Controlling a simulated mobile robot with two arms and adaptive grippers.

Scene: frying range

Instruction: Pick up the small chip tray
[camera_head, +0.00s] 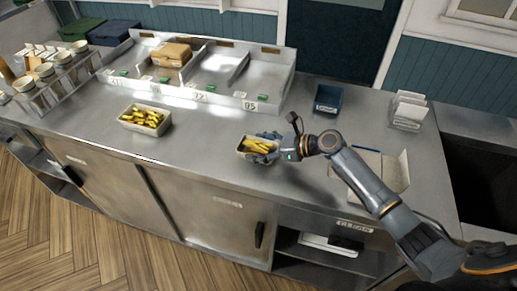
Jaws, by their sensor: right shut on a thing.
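A small chip tray (246,156), pale and filled with yellow chips, is on or just above the steel counter, right of centre. My right gripper (266,147) reaches in from the right and is shut on this tray at its right side; its fingers hide part of the rim and chips. I cannot tell whether the tray's base touches the counter. A larger chip tray (138,130), also pale with yellow chips, stands apart on the counter to the left. My left gripper is not in view.
A metal rack with numbered bays (225,75) runs along the back, with a brown box (172,54) in it. A dark blue bin (327,98) and a white holder (408,110) stand at the back right. An open pale box (396,170) lies beside my right arm. The counter between the chip trays is clear.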

